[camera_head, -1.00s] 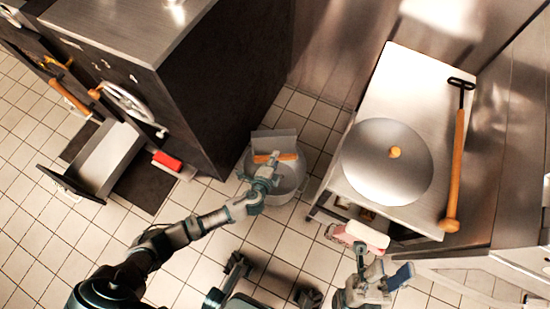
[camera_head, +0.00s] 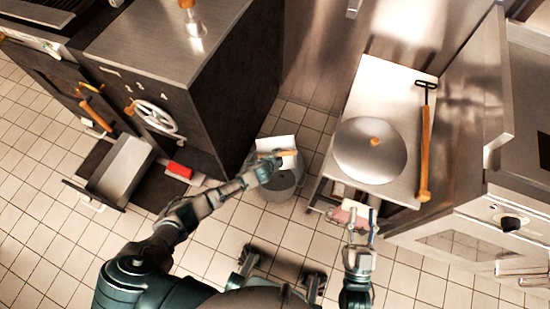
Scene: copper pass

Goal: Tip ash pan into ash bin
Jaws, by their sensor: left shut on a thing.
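The ash bin (camera_head: 284,186), a round grey bucket, stands on the tiled floor between the dark stove and the steel table. My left gripper (camera_head: 272,162) is shut on the orange handle of what looks like the ash pan (camera_head: 277,143), a pale metal pan. The pan is steeply tilted at the bin's far rim; its inside and any ash are hidden. My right gripper (camera_head: 359,220) looks open, its fingers apart beside a pink-and-white block (camera_head: 342,214) at the table's near edge. I cannot tell whether they touch.
An open metal drawer or box (camera_head: 122,168) sits over a dark mat at the left. A red block (camera_head: 179,171) lies by the stove (camera_head: 225,95). The steel table (camera_head: 397,80) holds a round lid (camera_head: 366,160) and a wooden-handled tool (camera_head: 425,145). The floor at front left is clear.

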